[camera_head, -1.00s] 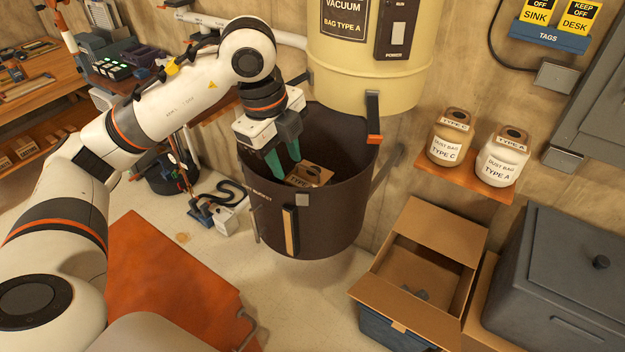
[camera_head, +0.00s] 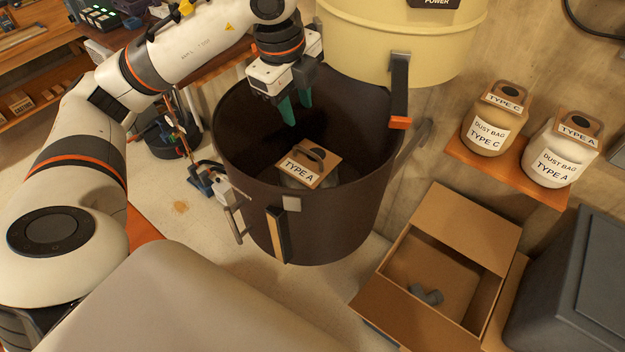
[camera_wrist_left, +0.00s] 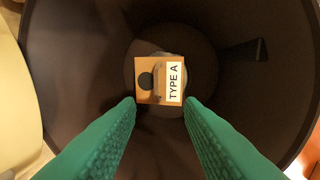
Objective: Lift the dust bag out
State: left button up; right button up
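The dust bag (camera_head: 308,167) sits low inside the dark vacuum drum (camera_head: 330,228), its brown card collar marked TYPE A facing up. A dark handle or loop stands on the collar. In the left wrist view the collar (camera_wrist_left: 160,82) lies ahead of and between the fingertips, with a dark round spot and the white label. My left gripper (camera_head: 297,108) is over the drum's opening, its green fingers pointing down, above the bag and apart from it. In the left wrist view the fingers (camera_wrist_left: 160,105) are spread with nothing between them. My right gripper is not in view.
The cream vacuum head (camera_head: 400,45) hangs over the drum's back, with a latch (camera_head: 399,90) reaching down. Two dust bags, TYPE C (camera_head: 492,122) and TYPE A (camera_head: 556,150), stand on a shelf (camera_head: 500,175). An open cardboard box (camera_head: 385,300) is at lower right.

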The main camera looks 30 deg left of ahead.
pick_arm(q)
jog(key=f, duration=0.1)
jog(key=p, duration=0.1)
send_over(307, 150)
jog(key=s, duration=0.2)
notch_tip(307, 150, down, 6)
jog(key=f+p, duration=0.1)
jog(key=f, duration=0.1)
jog(key=w+f+p, duration=0.1)
jog(key=f, duration=0.2)
jog(key=shift+w+a+p, duration=0.1)
jog(key=shift+w+p, duration=0.05)
jog(key=shift+p, duration=0.15)
jog(key=shift+w+f, duration=0.1)
jog(key=shift+f, duration=0.3)
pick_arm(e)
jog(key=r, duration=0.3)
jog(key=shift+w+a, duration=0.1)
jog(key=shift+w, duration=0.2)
pick_arm(q)
jog(key=shift+c, duration=0.3)
grip_shut()
